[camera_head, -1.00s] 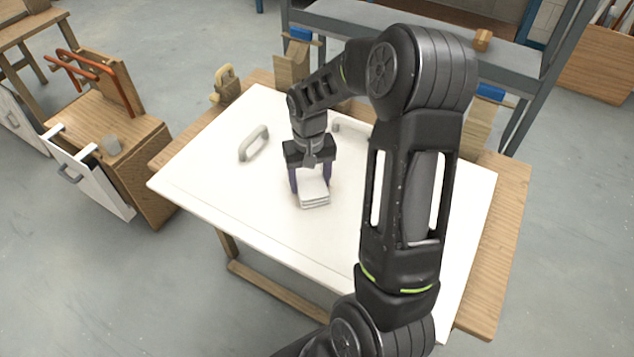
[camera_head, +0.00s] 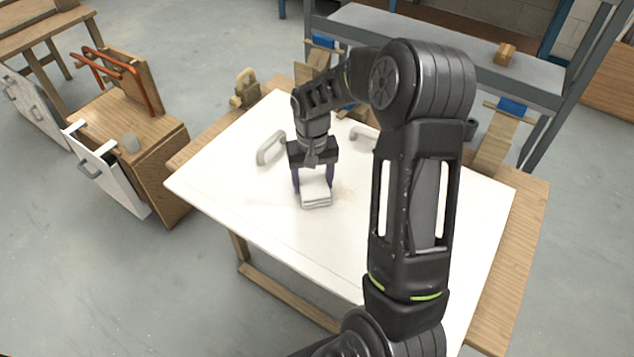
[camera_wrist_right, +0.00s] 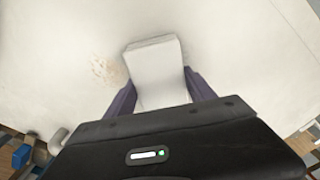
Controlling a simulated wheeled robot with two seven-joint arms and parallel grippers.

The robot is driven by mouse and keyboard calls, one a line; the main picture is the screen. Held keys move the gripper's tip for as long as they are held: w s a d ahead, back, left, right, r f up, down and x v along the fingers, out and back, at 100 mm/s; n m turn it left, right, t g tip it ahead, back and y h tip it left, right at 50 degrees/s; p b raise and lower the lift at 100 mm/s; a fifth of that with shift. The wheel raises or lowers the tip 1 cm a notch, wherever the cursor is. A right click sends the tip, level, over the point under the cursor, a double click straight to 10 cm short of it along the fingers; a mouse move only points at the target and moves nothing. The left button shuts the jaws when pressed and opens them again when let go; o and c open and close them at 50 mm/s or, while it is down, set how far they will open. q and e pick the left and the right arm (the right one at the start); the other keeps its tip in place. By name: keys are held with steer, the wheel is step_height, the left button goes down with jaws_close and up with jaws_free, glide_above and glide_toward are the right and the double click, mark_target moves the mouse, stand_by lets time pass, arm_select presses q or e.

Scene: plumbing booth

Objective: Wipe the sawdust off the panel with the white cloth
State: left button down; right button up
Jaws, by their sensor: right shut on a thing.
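The white panel (camera_head: 250,215) lies flat on a wooden table. My right gripper (camera_head: 314,187) is over the middle of the panel, shut on the folded white cloth (camera_head: 316,196). The cloth is low, at or close to the panel; exact contact is hard to tell. In the right wrist view the cloth (camera_wrist_right: 157,72) sits between the two purple fingers. A faint tan patch of sawdust (camera_wrist_right: 105,70) shows just left of the cloth there. In the head view the sawdust (camera_head: 345,191) is a pale smear right of the cloth. My left gripper is not in view.
A grey handle (camera_head: 271,148) stands at the panel's far left, and another (camera_head: 362,134) is partly hidden behind my right arm. A wooden cabinet with a white drawer front (camera_head: 110,180) stands left of the table. A grey metal shelf (camera_head: 450,50) is behind.

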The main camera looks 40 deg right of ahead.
mark_target(306, 170)
steer(key=shift+w+a+f, duration=0.1)
steer(key=shift+w+a, duration=0.15)
steer(key=shift+w, duration=0.6)
steer(key=shift+w+a, duration=0.25)
steer(key=shift+w, duration=0.55)
steer(key=shift+w+d, duration=0.3)
steer(key=shift+d, duration=0.65)
steer(key=shift+s+d+f, duration=0.1)
steer(key=shift+s+d, duration=0.15)
steer(key=shift+s, duration=0.65)
steer(key=shift+s+d, duration=0.2)
steer(key=shift+s, duration=0.7)
steer(key=shift+s, duration=0.15)
